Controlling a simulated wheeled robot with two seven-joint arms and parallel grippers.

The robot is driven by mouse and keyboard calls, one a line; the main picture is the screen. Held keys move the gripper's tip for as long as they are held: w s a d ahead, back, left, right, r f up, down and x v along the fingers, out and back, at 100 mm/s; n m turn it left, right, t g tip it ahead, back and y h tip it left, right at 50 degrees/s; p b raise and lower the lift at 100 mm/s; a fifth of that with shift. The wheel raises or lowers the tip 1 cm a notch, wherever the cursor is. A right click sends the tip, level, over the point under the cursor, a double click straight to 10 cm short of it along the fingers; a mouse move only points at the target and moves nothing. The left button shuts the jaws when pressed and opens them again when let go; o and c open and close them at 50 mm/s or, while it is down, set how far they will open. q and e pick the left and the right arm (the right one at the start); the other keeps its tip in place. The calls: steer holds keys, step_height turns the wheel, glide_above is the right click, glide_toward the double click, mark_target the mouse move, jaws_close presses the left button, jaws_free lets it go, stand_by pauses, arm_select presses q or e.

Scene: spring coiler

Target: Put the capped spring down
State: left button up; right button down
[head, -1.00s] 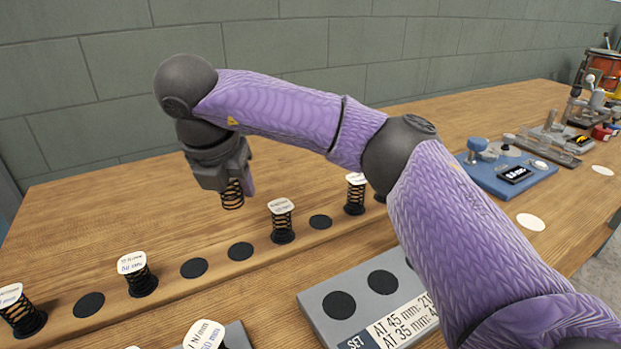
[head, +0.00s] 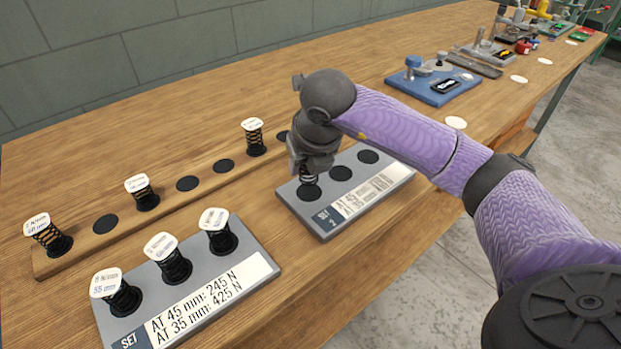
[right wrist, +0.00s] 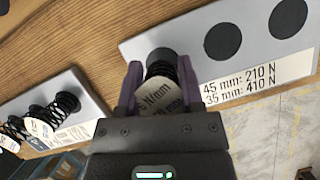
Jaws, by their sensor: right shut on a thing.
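My right gripper (head: 308,172) is shut on a capped spring (head: 308,180), a dark coil with a white labelled cap. The cap (right wrist: 162,95) shows between the two fingers in the right wrist view. The spring is upright over the nearest-left black pad (head: 311,193) of the right grey set block (head: 322,226). Whether its base touches the pad I cannot tell. The block's other two pads (head: 340,173) (head: 368,157) are empty. Its label reads 45 mm: 210 N and 35 mm: 410 N in the right wrist view (right wrist: 255,85). My left gripper is not in view.
A second grey set block (head: 262,258) at left carries three capped springs (head: 168,258). Behind it a wooden rack (head: 75,257) holds several capped springs and empty black spots. A blue device (head: 433,88) stands farther back right. The table's front edge runs close to the right block.

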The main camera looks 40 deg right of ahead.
mark_target(307, 176)
step_height(307, 176, down, 3)
steer(key=shift+f+b, duration=0.15)
steer(key=shift+b, duration=0.3)
steer(key=c, duration=0.6)
jaws_free()
steer(key=o, duration=0.4)
steer(key=shift+c, duration=0.2)
steer(key=d+p+v, duration=0.1)
steer(key=p+v, duration=0.3)
steer(key=v, duration=0.8)
steer(key=shift+a, duration=0.45)
